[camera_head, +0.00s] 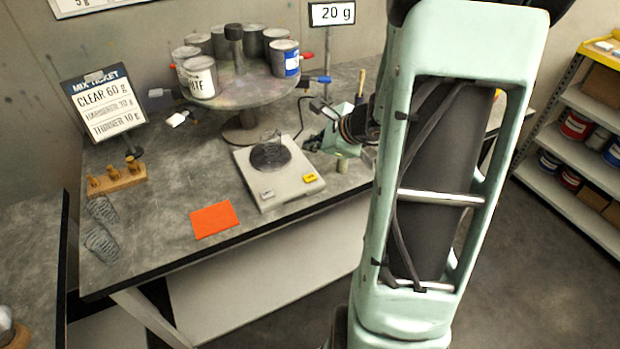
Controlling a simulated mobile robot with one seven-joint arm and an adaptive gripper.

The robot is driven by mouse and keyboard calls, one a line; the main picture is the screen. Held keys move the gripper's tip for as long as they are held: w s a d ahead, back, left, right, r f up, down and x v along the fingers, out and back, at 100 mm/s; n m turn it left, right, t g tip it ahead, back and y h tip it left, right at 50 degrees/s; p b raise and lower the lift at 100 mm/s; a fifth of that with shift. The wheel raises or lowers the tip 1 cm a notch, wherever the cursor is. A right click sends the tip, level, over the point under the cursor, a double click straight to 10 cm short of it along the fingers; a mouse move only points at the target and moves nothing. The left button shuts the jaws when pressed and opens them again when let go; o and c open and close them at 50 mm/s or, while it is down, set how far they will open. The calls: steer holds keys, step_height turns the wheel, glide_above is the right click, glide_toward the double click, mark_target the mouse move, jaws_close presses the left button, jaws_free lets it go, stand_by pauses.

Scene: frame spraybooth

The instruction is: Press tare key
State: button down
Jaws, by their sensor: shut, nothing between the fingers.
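A pale bench scale (285,196) stands on the grey workbench, with a dark round pan (271,158) and a clear cup (270,140) on it. Its front edge has a yellow key (310,178) at the right and a whitish key (267,194) at the left; their lettering is too small to read, so I cannot tell which is tare. The raised display (332,13) behind reads 20 g. My gripper (311,145) is shut and empty, just right of the scale and behind the yellow key, apart from both keys. My forearm partly hides the wrist.
A round stand (240,92) with several paint cans is behind the scale. An orange mat (214,220) lies front left. A small cylinder (342,164) stands right of the scale.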

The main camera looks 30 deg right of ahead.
mark_target(311, 179)
step_height(311, 179, down, 7)
steer(key=b, duration=0.5)
steer(key=shift+b, duration=0.35)
steer(key=shift+f+b, duration=0.45)
stand_by(0.5)
steer(key=shift+f+b, duration=0.45)
steer(key=shift+b, duration=0.2)
steer(key=shift+f+b, duration=0.4)
steer(key=shift+b, duration=0.15)
stand_by(0.5)
steer(key=shift+r, duration=0.1)
steer(key=shift+r+p, duration=0.65)
steer(key=shift+r, duration=0.1)
